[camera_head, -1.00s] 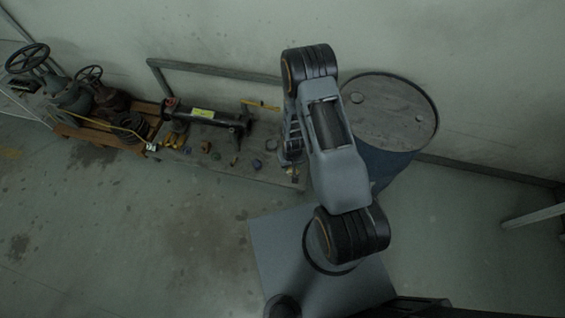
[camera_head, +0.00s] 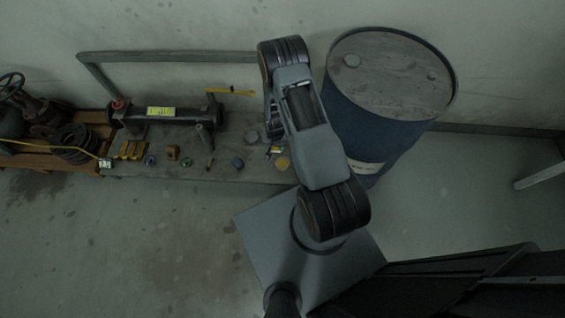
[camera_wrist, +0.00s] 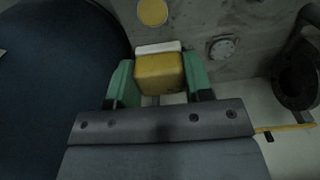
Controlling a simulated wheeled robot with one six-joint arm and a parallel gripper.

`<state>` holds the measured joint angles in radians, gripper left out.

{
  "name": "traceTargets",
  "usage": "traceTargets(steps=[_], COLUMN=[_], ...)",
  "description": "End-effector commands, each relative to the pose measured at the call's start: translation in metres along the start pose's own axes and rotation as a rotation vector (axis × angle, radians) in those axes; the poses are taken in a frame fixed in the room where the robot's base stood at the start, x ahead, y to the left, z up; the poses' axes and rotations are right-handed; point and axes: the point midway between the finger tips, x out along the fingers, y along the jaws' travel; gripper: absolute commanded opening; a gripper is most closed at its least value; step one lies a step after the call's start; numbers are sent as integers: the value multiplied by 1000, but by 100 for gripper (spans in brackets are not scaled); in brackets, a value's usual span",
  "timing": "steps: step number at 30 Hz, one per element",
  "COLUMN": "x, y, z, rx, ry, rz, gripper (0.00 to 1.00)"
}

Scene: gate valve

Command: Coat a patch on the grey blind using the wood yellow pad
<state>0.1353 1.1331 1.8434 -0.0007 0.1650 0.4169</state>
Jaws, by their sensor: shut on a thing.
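My gripper (camera_wrist: 159,75) shows in the wrist view with its two green fingers shut on a yellow pad (camera_wrist: 160,74) that has a white face on its far side. A round grey disc with small marks around its rim, which looks like the grey blind (camera_wrist: 222,47), lies on the bench beyond and to the right of the pad. The pad is apart from it in the picture. In the head view my arm hides most of the gripper and the pad. A small grey disc, probably the same blind (camera_head: 252,137), shows just left of the arm.
A yellow disc (camera_wrist: 152,12) lies on the bench; it also shows in the head view (camera_head: 283,163). A blue disc (camera_head: 237,163) and other small parts lie left. A large blue drum (camera_head: 375,130) is close on the right.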

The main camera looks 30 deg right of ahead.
Motion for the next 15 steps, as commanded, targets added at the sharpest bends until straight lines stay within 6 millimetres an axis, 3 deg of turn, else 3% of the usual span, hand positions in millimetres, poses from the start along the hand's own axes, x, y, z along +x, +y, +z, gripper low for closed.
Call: traceTargets(steps=[1, 6, 15], x=[38, 87, 131], y=[4, 13, 24], z=[-6, -20, -35], rx=[46, 185, 324], ry=[1, 0, 1], rz=[0, 0, 0], gripper=[28, 28, 28])
